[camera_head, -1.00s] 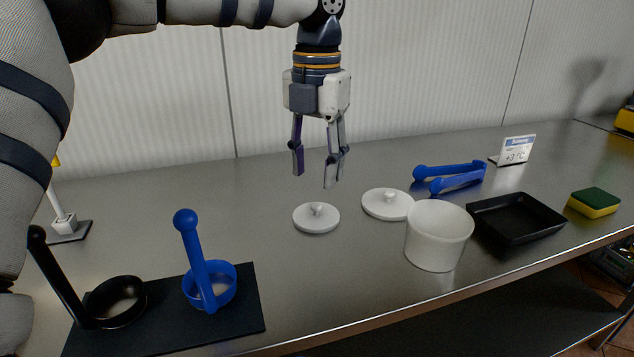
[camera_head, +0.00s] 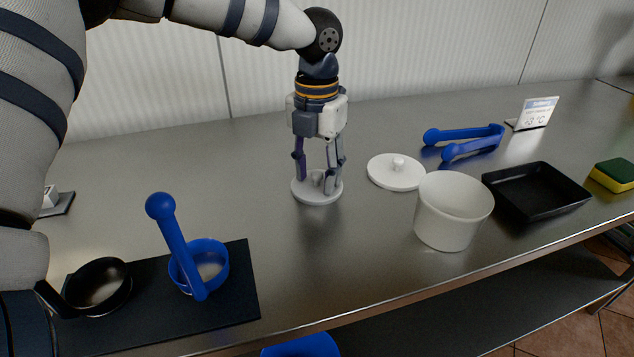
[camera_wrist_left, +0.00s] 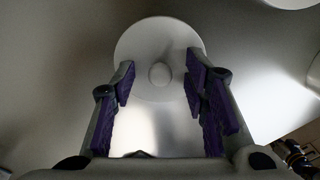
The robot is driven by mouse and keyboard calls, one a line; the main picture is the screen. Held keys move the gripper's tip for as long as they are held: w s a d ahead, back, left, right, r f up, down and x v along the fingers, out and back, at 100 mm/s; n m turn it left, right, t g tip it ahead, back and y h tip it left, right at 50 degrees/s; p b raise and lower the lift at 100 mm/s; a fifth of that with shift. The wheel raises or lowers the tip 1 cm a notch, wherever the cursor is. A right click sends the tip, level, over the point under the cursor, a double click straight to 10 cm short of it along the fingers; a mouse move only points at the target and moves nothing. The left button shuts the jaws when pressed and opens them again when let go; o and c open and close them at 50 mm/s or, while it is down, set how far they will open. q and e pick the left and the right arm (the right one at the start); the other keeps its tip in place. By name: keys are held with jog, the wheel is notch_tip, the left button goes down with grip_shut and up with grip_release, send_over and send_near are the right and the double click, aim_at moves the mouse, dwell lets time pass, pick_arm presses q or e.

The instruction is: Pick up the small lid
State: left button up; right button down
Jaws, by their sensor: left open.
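The small white lid (camera_head: 316,198) lies flat on the steel counter, knob up. My left gripper (camera_head: 317,185) points down over it, open, with its fingertips low around the knob. In the left wrist view the lid (camera_wrist_left: 158,35) fills the top middle, and its knob (camera_wrist_left: 159,74) sits between the two purple-padded fingertips of the gripper (camera_wrist_left: 158,82), with a gap on each side. A second, slightly larger white lid (camera_head: 396,172) lies to the right. My right gripper is not in view.
A white tub (camera_head: 452,212), a black tray (camera_head: 537,190), blue tongs (camera_head: 466,138) and a sponge (camera_head: 614,174) stand to the right. Counter in front of the lid is clear.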

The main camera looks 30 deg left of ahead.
pick_arm(q)
jog(key=c, duration=0.8)
jog(key=shift+c, duration=0.2)
